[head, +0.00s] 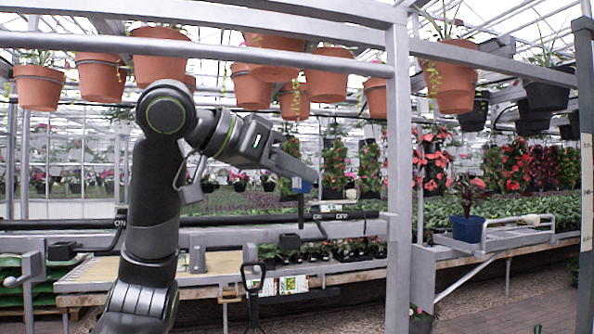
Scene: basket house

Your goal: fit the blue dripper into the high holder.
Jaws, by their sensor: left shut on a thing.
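My left arm rises from the bottom left and reaches to the right. Its gripper (303,178) is shut on the small blue dripper (302,186), held up in the air in front of the plant beds. The fingers hide part of the dripper. A thin dark upright piece shows just below it; I cannot tell whether it touches the dripper or belongs to a holder. I cannot clearly make out the high holder. My right gripper is not in view.
A black pipe (80,224) with ON and OFF lettering crosses behind the gripper. A grey metal post (399,150) stands to its right. Terracotta pots (155,58) hang overhead. A blue pot (466,229) with a plant stands at the right by a metal rack (518,235).

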